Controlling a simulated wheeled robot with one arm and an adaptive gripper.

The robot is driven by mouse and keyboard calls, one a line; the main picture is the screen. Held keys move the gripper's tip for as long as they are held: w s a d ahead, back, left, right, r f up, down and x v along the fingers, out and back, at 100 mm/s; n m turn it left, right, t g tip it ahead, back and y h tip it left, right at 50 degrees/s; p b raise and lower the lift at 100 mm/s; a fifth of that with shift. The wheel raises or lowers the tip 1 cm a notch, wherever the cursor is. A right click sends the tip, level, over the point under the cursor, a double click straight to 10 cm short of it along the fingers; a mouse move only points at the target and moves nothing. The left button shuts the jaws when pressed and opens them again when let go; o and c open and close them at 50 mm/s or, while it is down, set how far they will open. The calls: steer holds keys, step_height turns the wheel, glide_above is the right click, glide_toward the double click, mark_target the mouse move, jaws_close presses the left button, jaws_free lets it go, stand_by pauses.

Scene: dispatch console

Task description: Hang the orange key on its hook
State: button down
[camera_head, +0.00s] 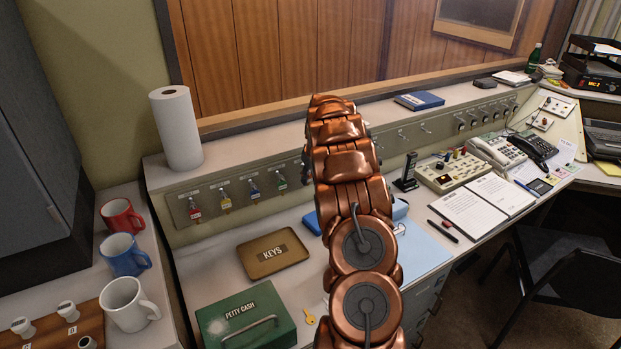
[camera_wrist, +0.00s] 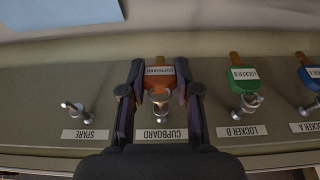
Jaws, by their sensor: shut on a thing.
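My gripper (camera_wrist: 158,92) is shut on the orange key (camera_wrist: 157,82), with one dark finger on each side of its tag. The tag has a label that seems to read CUPBOARD. The hook (camera_wrist: 160,98) above the CUPBOARD label (camera_wrist: 161,134) in the wrist view lies between my fingers and overlaps the tag's edge. I cannot tell whether the key's hole is around the hook. In the head view my own copper arm hides the gripper, the orange key and this hook.
A green key (camera_wrist: 244,80) hangs to the right and a blue key (camera_wrist: 311,77) beyond it. The SPARE hook (camera_wrist: 75,110) on the left is empty.

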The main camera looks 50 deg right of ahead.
steer(key=shift+w+d, duration=0.15)
steer(key=shift+w, duration=0.3)
steer(key=shift+w+d+f, duration=0.1)
steer(key=shift+w, duration=0.45)
stand_by(0.5)
steer(key=shift+w+d+r, duration=0.2)
steer(key=shift+w+r, duration=0.05)
steer(key=shift+w, duration=0.15)
stand_by(0.9)
steer(key=shift+w+f+b, duration=0.1)
steer(key=shift+w+b, duration=0.25)
steer(key=shift+b, duration=0.1)
steer(key=c, duration=1.1)
jaws_free()
steer(key=shift+w+f, duration=0.1)
steer(key=o, duration=0.4)
steer(key=shift+c, duration=0.2)
steer(key=shift+s+f, duration=0.1)
steer(key=shift+s, duration=0.1)
